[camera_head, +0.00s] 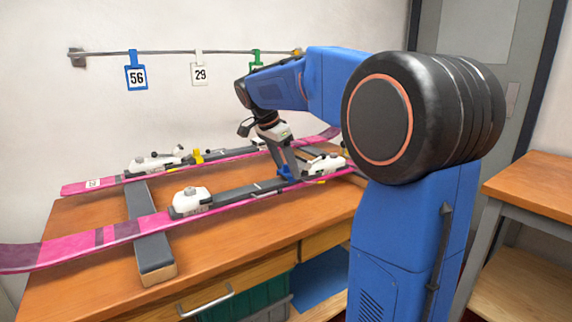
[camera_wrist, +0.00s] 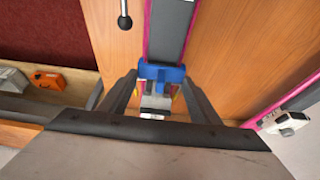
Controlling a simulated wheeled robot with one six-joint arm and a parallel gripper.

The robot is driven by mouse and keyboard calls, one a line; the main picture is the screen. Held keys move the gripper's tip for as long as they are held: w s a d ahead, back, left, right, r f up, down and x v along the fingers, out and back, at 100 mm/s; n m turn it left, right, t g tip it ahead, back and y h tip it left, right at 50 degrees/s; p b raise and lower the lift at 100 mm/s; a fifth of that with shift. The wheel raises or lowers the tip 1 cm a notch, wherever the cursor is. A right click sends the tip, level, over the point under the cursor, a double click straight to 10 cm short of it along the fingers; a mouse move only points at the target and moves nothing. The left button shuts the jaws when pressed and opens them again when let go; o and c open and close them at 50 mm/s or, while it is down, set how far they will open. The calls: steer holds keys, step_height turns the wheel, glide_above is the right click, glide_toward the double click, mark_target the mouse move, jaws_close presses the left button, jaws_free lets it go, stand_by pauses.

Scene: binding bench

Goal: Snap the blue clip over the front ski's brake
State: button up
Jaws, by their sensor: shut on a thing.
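The front ski (camera_head: 150,225) is pink with a dark top and lies base down across the bench's near side, with a white toe piece (camera_head: 190,201) and a white heel piece (camera_head: 325,166). My gripper (camera_head: 283,170) reaches down over this ski, just left of the heel piece. It is shut on the blue clip (camera_wrist: 162,72), which also shows at the fingertips in the head view (camera_head: 285,173). In the wrist view the clip lies across the ski (camera_wrist: 170,30), beside the binding's pale part (camera_wrist: 155,103). The brake is mostly hidden; I cannot tell whether the clip is seated on it.
The back ski (camera_head: 75,187) lies behind, with a yellow clip (camera_head: 198,156) on it. Dark padded supports (camera_head: 150,252) carry the skis. Number tags hang on a wall rail (camera_head: 170,52). A second wooden table (camera_head: 535,190) stands at right. Bare bench (camera_head: 90,290) shows at front left.

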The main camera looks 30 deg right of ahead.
mark_target(286, 164)
steer(key=shift+f, duration=0.65)
steer(key=o, duration=1.7)
steer(key=shift+r, duration=0.15)
steer(key=shift+r, duration=4.9)
